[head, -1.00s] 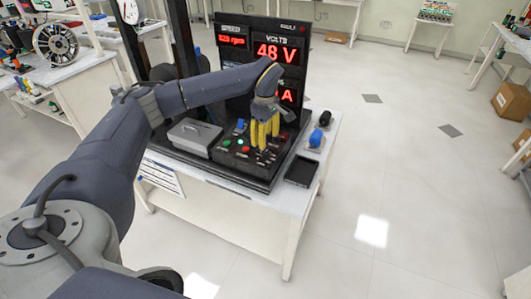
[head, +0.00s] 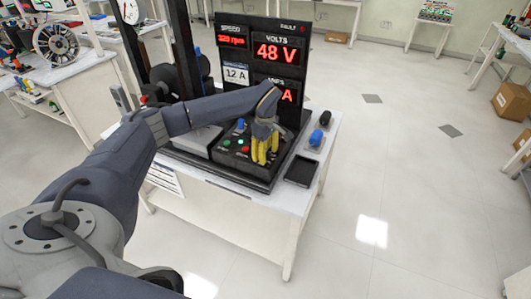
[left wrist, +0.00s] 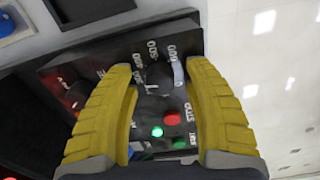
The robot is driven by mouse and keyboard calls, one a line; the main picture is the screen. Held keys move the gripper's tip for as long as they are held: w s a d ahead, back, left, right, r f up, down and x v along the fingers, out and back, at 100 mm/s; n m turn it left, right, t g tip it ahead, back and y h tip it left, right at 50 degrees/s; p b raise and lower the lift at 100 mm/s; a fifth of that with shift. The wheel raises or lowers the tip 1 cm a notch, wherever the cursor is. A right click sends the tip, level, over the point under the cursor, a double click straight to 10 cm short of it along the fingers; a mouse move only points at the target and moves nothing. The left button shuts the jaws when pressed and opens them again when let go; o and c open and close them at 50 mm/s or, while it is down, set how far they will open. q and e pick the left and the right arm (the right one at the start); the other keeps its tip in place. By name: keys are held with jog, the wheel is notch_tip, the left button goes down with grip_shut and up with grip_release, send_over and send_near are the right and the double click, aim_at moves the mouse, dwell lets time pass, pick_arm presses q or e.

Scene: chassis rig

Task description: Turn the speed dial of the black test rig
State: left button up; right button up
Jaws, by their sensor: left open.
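The black test rig (head: 262,30) stands on a white bench and shows 48 V; its red speed reading is too small to be sure of. My left gripper (head: 265,150) points down over the rig's control panel and hides the dial in the head view. In the left wrist view its yellow fingers (left wrist: 160,70) are open, one on each side of the dial. I cannot tell whether they touch it. My right gripper is not in view.
A green button (left wrist: 157,131) and a red button (left wrist: 172,118) sit close to the dial, between the fingers. A black tray (head: 301,170) and a blue object (head: 316,138) lie to the right on the bench. A grey box (head: 190,141) stands left of the panel.

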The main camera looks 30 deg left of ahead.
pick_arm(q)
jog(key=shift+c, duration=0.5)
grip_shut()
